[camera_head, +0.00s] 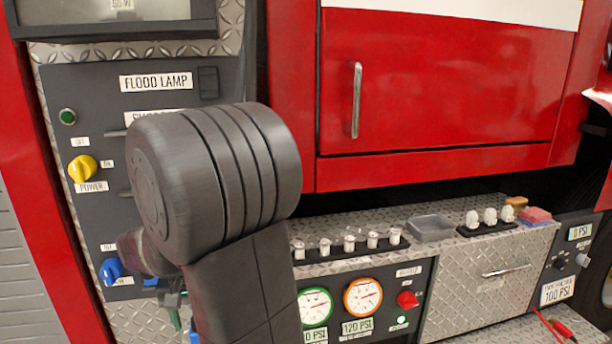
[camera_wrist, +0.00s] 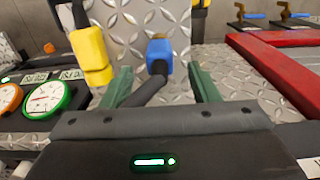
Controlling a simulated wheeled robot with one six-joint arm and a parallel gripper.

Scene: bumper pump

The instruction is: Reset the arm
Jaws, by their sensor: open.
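My arm (camera_head: 215,170) fills the middle left of the head view and covers part of the grey control panel (camera_head: 100,130). My gripper (camera_wrist: 160,90) shows in the wrist view with its two green fingers apart. No object is seen held. A yellow handle (camera_wrist: 91,52) hangs left of the fingers. In the head view the gripper's fingertips are mostly hidden behind my arm, near the blue knob (camera_head: 111,271) low on the panel.
A yellow power knob (camera_head: 83,168) and a green button (camera_head: 68,117) are on the panel. A diamond-plate ledge (camera_head: 470,240) holds a row of white fittings (camera_head: 350,244) and a grey tray (camera_head: 430,227). Gauges (camera_head: 362,297) sit below. A red door (camera_head: 440,90) stands behind.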

